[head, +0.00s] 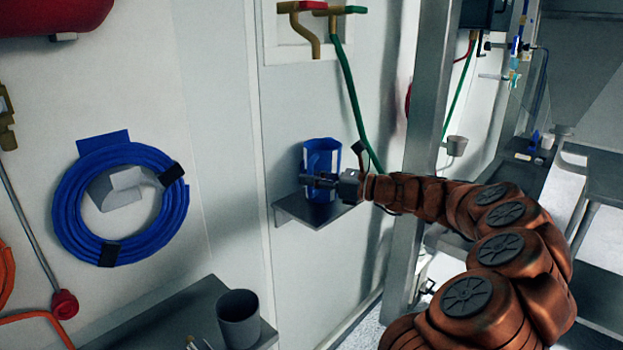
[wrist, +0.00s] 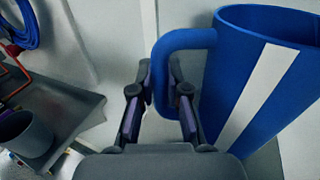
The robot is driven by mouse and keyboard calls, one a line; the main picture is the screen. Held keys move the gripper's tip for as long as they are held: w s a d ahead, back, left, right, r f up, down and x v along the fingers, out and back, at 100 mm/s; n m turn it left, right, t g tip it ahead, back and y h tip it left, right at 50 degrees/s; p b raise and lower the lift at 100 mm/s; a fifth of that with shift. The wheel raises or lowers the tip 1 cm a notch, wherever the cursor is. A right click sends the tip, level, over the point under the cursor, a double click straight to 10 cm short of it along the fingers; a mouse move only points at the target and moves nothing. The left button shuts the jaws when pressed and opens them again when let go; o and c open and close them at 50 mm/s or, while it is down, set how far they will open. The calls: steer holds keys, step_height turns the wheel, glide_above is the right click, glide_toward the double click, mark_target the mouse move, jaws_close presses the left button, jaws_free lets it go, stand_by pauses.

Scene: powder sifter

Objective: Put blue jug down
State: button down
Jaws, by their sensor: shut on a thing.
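The blue jug (head: 322,160) is upright at the small grey wall shelf (head: 294,212) in the head view. I cannot tell whether its base touches the shelf. In the wrist view the jug (wrist: 222,75) fills the right side, with a white stripe down its wall and its handle (wrist: 163,52) to the left. My gripper (head: 322,182) is in front of the jug in the head view. In the wrist view my gripper (wrist: 156,92) has its two fingers on either side of the handle, shut on it. The jug's base is hidden.
A grey cup (head: 239,318) stands on a lower grey shelf (head: 175,325) at the left. A coiled blue hose (head: 70,222) hangs on the wall. A green hose (head: 347,85) hangs beside the jug, and a grey post (head: 428,100) stands to the right.

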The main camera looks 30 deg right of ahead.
steer(key=shift+f, duration=0.1)
steer(key=c, duration=1.2)
jaws_free()
steer(key=shift+o, duration=0.2)
steer(key=shift+s+d, duration=0.15)
steer(key=shift+s, duration=0.05)
steer(key=b+v, duration=0.1)
steer(key=v, duration=1)
steer(key=shift+s, duration=0.25)
steer(key=shift+d, duration=0.15)
